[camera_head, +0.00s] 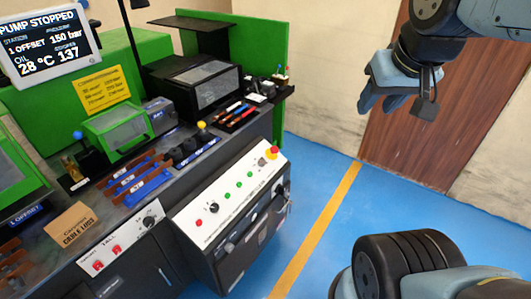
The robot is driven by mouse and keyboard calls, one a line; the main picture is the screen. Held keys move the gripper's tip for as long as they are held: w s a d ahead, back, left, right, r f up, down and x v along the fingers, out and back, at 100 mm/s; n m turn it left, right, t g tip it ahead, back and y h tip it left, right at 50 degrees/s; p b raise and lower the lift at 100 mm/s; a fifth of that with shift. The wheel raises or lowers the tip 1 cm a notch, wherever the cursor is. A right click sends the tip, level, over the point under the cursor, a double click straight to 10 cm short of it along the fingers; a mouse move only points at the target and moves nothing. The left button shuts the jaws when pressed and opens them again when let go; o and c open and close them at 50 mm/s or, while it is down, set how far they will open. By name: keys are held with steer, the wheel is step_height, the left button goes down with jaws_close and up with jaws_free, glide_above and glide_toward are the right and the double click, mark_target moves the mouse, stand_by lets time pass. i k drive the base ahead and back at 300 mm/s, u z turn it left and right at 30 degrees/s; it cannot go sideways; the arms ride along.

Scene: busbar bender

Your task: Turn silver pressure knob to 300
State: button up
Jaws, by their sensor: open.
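A sloped white control panel (228,195) is on the front of the green machine. A small greyish knob (263,162) sits at its upper right, beside the red emergency stop (272,152); it may be the silver pressure knob, but it is too small to tell or to read its setting. A black knob (213,208) is at the panel's left. The screen (45,45) reads "PUMP STOPPED", "1 OFFSET", "150 bar" and 28 °C. My gripper (405,95) is open and empty at the upper right, in the air well right of the panel, touching nothing.
Another panel with a black knob (149,221) and red switches is at lower left. Busbars, tools and a cardboard sign (73,227) crowd the bench top. Blue floor (325,185) with a yellow line lies open right of the machine. A brown door (430,135) stands behind my gripper.

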mark_target(261, 162)
steer(key=u, duration=1.55)
steer(key=i, duration=0.1)
steer(key=z, duration=2.95)
steer(key=k, duration=1.3)
steer(key=u, duration=1.25)
steer(key=i, duration=1)
